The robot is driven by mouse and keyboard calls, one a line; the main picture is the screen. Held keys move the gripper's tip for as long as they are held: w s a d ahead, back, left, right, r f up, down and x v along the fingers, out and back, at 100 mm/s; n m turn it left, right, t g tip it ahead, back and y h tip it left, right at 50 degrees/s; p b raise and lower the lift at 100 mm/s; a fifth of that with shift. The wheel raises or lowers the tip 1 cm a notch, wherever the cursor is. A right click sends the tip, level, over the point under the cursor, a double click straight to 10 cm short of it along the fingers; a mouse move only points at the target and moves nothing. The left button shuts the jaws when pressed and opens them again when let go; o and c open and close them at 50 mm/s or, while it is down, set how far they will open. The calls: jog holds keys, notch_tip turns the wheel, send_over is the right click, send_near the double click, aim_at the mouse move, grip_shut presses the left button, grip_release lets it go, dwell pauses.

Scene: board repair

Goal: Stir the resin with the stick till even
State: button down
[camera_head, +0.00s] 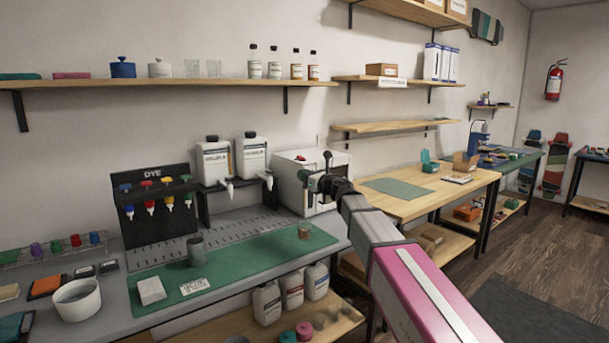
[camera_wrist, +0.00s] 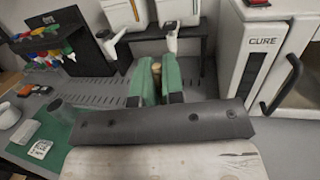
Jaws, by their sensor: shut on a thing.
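My gripper (camera_wrist: 156,88) has its green fingers shut on a tan stick (camera_wrist: 156,70), whose end shows between them in the wrist view. In the head view my gripper (camera_head: 314,181) is above the back right of the green mat (camera_head: 250,258), and the stick is too small to make out there. A small cup with amber-brown contents (camera_head: 304,231), which looks like the resin, stands on the mat's right part, below my gripper and apart from it. How even its contents are cannot be told. The wrist view does not clearly show this cup.
A grey cup (camera_head: 195,251) and a white label card (camera_head: 194,286) are on the mat. The dye rack (camera_head: 157,205) and two white dispensers (camera_head: 251,157) stand behind. The white cure box (camera_head: 300,165) is close behind my gripper. A white bowl (camera_head: 77,299) is front left.

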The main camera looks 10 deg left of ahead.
aim_at(304, 204)
jog(key=shift+f, duration=5.8)
